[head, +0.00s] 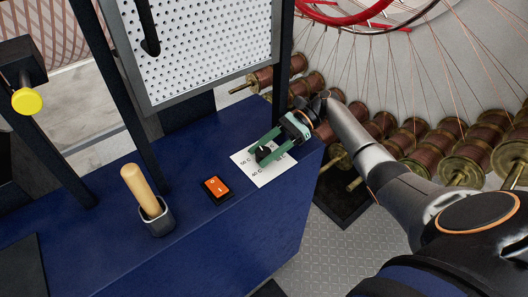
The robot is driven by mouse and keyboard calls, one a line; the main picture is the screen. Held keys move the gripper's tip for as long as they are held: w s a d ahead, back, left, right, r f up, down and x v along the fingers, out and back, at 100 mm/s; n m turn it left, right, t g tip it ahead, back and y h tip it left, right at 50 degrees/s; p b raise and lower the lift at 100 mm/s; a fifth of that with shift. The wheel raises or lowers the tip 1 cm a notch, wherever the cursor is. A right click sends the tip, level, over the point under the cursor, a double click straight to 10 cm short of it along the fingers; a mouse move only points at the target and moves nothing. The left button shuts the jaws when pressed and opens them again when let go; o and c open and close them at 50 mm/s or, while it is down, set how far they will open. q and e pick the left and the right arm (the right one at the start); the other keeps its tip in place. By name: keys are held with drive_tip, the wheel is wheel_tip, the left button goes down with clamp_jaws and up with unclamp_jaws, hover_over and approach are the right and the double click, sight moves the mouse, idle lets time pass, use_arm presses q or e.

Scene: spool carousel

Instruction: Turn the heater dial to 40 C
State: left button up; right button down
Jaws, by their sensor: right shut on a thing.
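The heater dial (263,154) is a small black knob on a white label card (262,177) at the right end of the blue bench top. My right gripper (265,152), with green fingers, comes in from the right and is shut on the dial. The fingers hide part of the dial and some of the marks, so I cannot tell where the dial points. My left gripper is not in view.
An orange rocker switch (216,188) and a wooden handle (140,188) in a dark holder (157,220) stand left of the card on the blue bench (230,240). A perforated panel (200,45) rises behind. Copper spools (430,135) stand at right. A yellow knob (27,101) is far left.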

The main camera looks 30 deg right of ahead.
drive_tip(key=shift+f, duration=0.1)
drive_tip(key=shift+c, duration=1.4)
unclamp_jaws()
